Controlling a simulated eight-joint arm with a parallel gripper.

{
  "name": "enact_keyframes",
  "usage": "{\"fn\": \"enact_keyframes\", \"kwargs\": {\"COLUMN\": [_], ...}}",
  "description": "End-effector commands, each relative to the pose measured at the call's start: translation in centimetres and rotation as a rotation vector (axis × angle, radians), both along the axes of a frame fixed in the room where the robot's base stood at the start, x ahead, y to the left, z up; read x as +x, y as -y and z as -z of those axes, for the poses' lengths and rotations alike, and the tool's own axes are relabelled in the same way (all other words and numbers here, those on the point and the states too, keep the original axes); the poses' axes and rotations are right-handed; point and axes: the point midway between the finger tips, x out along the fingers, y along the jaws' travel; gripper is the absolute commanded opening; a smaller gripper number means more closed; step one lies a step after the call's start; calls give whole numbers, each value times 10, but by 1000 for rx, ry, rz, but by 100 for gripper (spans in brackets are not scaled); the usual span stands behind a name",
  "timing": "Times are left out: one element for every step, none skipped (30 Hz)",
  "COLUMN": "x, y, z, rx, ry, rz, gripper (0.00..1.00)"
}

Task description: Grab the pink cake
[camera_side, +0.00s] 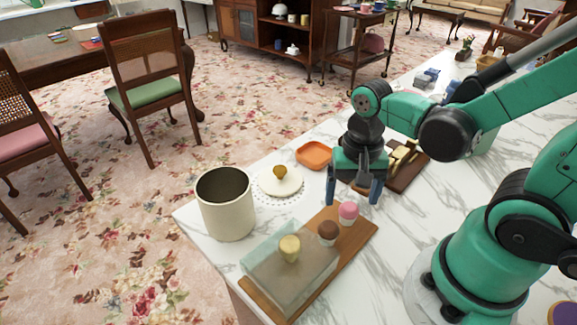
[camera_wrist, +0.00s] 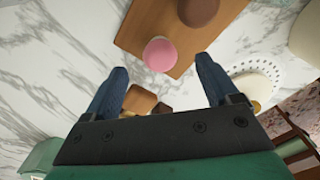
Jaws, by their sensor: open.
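The pink cake (camera_side: 348,212) is a small cupcake with a pink top at the far right end of a wooden board (camera_side: 357,238). A brown cake (camera_side: 327,231) stands beside it on the board. My gripper (camera_side: 353,197) is open and empty, pointing down with its blue fingers just above and beyond the pink cake in the side view. In the wrist view the pink cake (camera_wrist: 160,54) lies ahead of the open fingers (camera_wrist: 162,85), roughly centred between them and apart from both. The brown cake (camera_wrist: 198,10) is cut by the top edge there.

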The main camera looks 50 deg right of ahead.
Motion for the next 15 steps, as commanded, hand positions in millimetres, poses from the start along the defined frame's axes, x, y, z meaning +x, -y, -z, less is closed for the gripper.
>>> {"fn": "enact_keyframes", "kwargs": {"x": [0, 0, 1, 1, 1, 1, 1, 1, 1, 0, 0, 0, 0, 0, 0], "y": [0, 0, 0, 0, 0, 0, 0, 0, 0, 0, 0, 0, 0, 0, 0], "z": [5, 8, 11, 14, 16, 19, 21, 23, 25, 27, 28, 29, 30, 31, 31], "rx": [0, 0, 0, 0, 0, 0, 0, 0, 0, 0, 0, 0, 0, 0, 0], "ry": [0, 0, 1, 1, 1, 1, 1, 1, 1, 1, 1, 1, 1, 1, 1], "rz": [-1, -1, -1, -2, -2, -2, -2, -2, -2, -2, -2, -2, -3, -3, -3], "gripper": [82, 82, 82, 82, 82, 82, 82, 82, 82, 82, 82, 82, 82, 82, 82]}}
